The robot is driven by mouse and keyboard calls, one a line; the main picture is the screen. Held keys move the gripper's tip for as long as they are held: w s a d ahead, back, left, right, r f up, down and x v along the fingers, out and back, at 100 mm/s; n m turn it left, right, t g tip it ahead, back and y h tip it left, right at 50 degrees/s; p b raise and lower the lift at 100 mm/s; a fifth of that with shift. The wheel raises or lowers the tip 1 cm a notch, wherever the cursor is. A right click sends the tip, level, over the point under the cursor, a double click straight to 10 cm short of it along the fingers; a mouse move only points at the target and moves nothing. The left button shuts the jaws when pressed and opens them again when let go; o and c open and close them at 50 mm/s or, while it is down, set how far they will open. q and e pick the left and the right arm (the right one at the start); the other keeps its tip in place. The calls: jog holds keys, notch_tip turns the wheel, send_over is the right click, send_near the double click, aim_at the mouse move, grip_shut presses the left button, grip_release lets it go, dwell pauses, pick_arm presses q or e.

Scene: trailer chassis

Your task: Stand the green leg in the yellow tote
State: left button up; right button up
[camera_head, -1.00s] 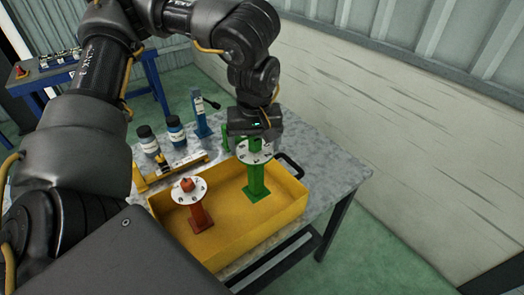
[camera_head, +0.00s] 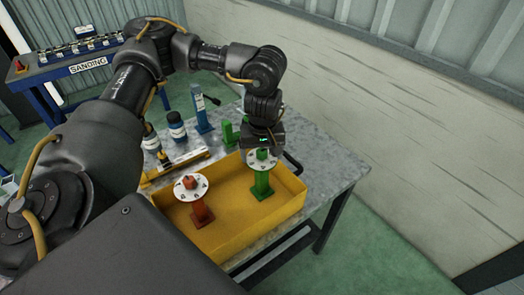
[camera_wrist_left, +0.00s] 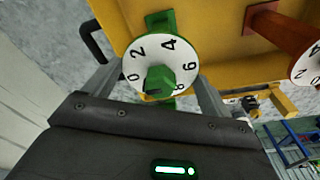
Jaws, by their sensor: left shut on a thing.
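The green leg (camera_head: 262,184) is roughly upright inside the yellow tote (camera_head: 236,236), toward its right end. A white numbered disc and green knob top it. My left gripper (camera_head: 263,150) points down over the knob and is shut on the leg's top. In the left wrist view, the green leg's disc (camera_wrist_left: 152,62) lies between the fingers of the left gripper (camera_wrist_left: 155,88). Its foot appears at the tote floor, but I cannot tell whether it touches. My right gripper is not in view.
A red leg (camera_head: 202,209) with a white disc stands in the tote's left part. Behind the tote are a yellow rail (camera_head: 175,167), a dark-capped bottle (camera_head: 177,127), a blue post (camera_head: 202,110) and a green part (camera_head: 228,132). A blue sanding table (camera_head: 85,68) stands farther back.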

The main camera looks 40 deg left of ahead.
pick_arm(q)
jog(key=shift+d+f, duration=0.1)
jog(key=shift+f, duration=0.15)
jog(key=o, duration=1.5)
jog(key=shift+r, duration=0.55)
notch_tip(320, 180, up, 11)
jog(key=s+d+b, duration=0.1)
jog(key=b, duration=0.1)
jog(key=shift+r, duration=0.15)
